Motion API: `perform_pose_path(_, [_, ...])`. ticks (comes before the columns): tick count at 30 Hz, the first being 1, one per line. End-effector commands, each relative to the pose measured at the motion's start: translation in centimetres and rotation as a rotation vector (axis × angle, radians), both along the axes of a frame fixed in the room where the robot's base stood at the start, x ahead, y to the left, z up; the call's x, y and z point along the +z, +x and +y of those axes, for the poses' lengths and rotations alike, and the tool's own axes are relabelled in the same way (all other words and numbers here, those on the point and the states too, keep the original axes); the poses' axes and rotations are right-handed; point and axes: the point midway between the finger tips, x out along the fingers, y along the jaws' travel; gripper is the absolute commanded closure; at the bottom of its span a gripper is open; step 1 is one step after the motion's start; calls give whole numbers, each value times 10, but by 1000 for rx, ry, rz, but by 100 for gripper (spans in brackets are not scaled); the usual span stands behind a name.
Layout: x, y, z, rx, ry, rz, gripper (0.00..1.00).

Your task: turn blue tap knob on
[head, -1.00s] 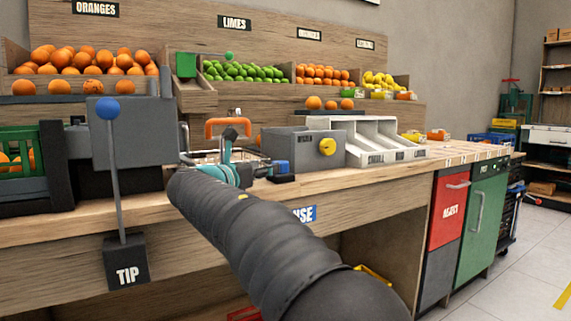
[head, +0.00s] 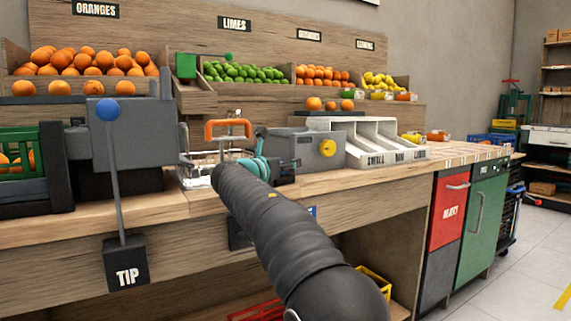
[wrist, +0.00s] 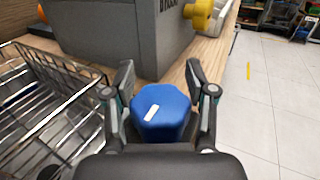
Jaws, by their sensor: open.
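The blue tap knob (wrist: 162,112) shows in the wrist view as a faceted blue block with a white mark on top. My gripper (wrist: 160,80) is open, with one finger on each side of the knob. I cannot tell whether either finger touches it. In the head view my gripper (head: 268,165) is at the counter's front edge, just left of the grey box with a yellow knob, and the blue knob is hidden there.
A wire basket (wrist: 50,100) is left of my gripper in the wrist view. The grey box (wrist: 120,35) with its yellow knob (wrist: 200,14) stands close beyond. An orange-handled tap (head: 229,129) rises behind my gripper. Open floor (wrist: 265,110) lies to the right.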

Motion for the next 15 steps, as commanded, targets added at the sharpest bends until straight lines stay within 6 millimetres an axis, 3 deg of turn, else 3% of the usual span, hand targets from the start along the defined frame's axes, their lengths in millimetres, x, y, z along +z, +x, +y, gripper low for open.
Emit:
perform_pose_path(1, [0,0,0,0,0,0,47])
perform_pose_path(6, [0,0,0,0,0,0,89])
perform_pose_path(15, [-1,-1,1,1,0,1,91])
